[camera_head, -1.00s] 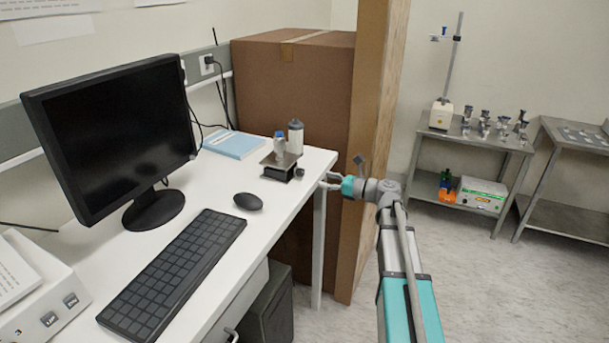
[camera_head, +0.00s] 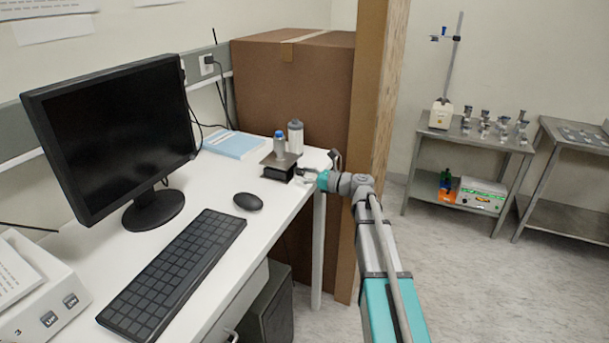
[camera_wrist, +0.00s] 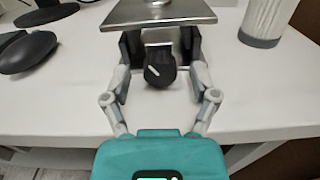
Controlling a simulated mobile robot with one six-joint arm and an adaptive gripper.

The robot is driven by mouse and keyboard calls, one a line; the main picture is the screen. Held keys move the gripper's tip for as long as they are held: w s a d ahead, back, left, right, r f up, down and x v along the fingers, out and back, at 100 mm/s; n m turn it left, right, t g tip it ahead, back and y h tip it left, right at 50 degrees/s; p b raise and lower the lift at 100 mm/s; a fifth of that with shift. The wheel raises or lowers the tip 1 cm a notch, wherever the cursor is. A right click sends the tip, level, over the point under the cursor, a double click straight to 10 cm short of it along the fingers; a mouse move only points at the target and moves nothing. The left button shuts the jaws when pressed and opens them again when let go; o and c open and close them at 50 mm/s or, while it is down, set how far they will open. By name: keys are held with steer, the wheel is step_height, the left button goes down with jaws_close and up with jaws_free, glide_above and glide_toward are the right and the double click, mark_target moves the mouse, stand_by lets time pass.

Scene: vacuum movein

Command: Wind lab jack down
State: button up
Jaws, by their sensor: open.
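The lab jack (camera_head: 279,166) stands on the white desk near its far right corner. It has a flat metal top plate and a dark base, and it also shows in the wrist view (camera_wrist: 158,14). Its black round knob (camera_wrist: 160,70) with a white mark faces me. My gripper (camera_head: 302,174) is at the desk's right edge, level with the jack. In the wrist view my gripper (camera_wrist: 160,80) is open, with one finger on each side of the knob; I cannot tell whether they touch it.
A white bottle with a grey cap (camera_head: 295,137) stands just behind the jack. A mouse (camera_head: 248,201), keyboard (camera_head: 176,268), monitor (camera_head: 110,130) and blue book (camera_head: 234,145) are on the desk. A large cardboard box (camera_head: 300,85) stands behind the desk's far end.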

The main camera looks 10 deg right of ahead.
jaws_close()
steer(key=shift+n, duration=1.5)
jaws_free()
steer(key=shift+d, duration=0.1)
